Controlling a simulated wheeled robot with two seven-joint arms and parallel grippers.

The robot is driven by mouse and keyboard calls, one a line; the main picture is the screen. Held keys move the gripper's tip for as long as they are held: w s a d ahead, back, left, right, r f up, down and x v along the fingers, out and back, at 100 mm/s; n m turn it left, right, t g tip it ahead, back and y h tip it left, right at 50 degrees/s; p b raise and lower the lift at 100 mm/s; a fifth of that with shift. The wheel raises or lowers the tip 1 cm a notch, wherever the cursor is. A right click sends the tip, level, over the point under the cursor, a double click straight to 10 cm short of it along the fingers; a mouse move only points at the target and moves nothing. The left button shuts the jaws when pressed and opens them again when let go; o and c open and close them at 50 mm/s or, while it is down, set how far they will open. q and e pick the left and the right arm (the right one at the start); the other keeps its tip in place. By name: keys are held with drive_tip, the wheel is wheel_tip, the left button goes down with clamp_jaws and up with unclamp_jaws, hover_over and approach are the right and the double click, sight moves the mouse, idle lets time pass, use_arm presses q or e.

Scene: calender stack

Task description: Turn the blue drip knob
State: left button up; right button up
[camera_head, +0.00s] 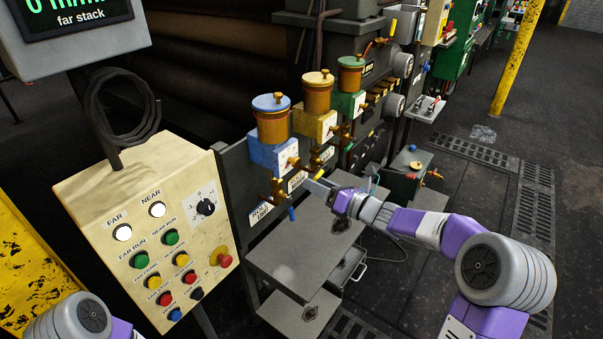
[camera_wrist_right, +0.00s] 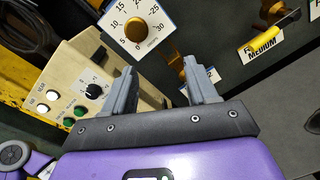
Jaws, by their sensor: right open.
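The brass knob (camera_head: 293,162) sits on the right face of that block. In the right wrist view, the brass drip knob (camera_wrist_right: 136,29) is at the centre of a white dial with numbers and a blue edge. My right gripper (camera_head: 318,187) is just below and to the right of the knob. Its two fingers (camera_wrist_right: 160,88) are apart with nothing between them, and the knob lies beyond their tips, not touched. My left gripper is out of view; only part of my left arm shows.
A yellow lubricator (camera_head: 316,95) and a green one (camera_head: 350,78) stand behind the blue one. A cream control box (camera_head: 145,215) with buttons is at the left. Small valves with labels (camera_wrist_right: 262,47) sit below the lubricators. A grey shelf (camera_head: 290,255) lies under my right gripper.

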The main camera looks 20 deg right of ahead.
sight(298, 163)
wheel_tip(298, 163, up, 4)
drive_tip(key=n+y, duration=0.1)
drive_tip(key=n, duration=0.5)
drive_tip(key=shift+n, duration=0.3)
drive_tip(key=b+x, duration=0.1)
drive_tip(key=x, duration=0.5)
drive_tip(key=shift+w+a+r, duration=0.1)
drive_tip(key=shift+r, duration=0.05)
drive_tip(key=shift+c, duration=0.5)
drive_tip(key=c, duration=0.9)
drive_tip(key=shift+c, duration=0.2)
